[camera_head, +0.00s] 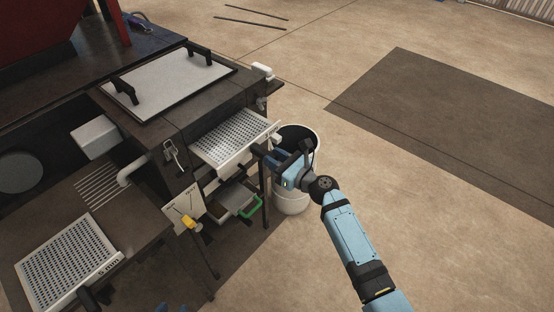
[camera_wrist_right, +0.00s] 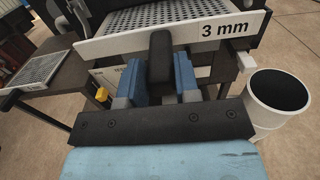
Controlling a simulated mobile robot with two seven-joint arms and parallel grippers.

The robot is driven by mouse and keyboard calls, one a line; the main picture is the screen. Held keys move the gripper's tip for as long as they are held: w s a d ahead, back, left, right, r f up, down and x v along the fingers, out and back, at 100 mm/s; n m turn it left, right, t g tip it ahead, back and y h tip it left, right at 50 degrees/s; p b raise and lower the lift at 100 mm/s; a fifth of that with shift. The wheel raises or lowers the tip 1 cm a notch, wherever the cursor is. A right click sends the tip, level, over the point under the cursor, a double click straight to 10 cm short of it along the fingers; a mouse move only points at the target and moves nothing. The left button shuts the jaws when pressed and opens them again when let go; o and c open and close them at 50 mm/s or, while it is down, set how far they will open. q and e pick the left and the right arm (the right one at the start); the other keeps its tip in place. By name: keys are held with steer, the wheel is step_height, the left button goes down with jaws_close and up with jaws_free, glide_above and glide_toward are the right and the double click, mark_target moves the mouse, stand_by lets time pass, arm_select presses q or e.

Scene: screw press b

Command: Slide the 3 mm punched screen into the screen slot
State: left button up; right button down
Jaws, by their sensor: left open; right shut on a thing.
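The 3 mm punched screen (camera_head: 231,137) is a perforated metal plate with a white front strip. It sticks out from the front of the dark machine housing, level with the slot area. How far its far edge is inside cannot be told. The label "3 mm" on the front strip (camera_wrist_right: 225,30) shows in the right wrist view. My right gripper (camera_head: 275,160) is shut on the screen's black handle (camera_wrist_right: 160,58), in front of the strip. Two dark blue fingertips of my left gripper (camera_head: 175,308) show apart at the bottom edge of the head view, empty.
Another punched screen (camera_head: 65,262) with a label lies on the side table at lower left. A white bucket (camera_head: 292,203) stands below my right gripper. A tray with a green handle (camera_head: 250,209) sits under the screen. A lidded panel (camera_head: 170,82) tops the housing. Floor to the right is clear.

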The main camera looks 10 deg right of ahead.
mark_target(252, 144)
steer(key=shift+b+x, duration=0.75)
steer(key=shift+x, duration=3.05)
steer(key=shift+b+x, duration=1.15)
steer(key=shift+x, duration=1.95)
steer(key=c, duration=0.8)
jaws_free()
steer(key=shift+f, duration=0.2)
steer(key=p+v, duration=0.3)
steer(key=v, duration=0.4)
steer(key=shift+s+d, duration=0.25)
steer(key=shift+s, duration=0.1)
steer(key=shift+p+v, duration=0.55)
steer(key=shift+v, duration=5.25)
steer(key=shift+r, duration=0.25)
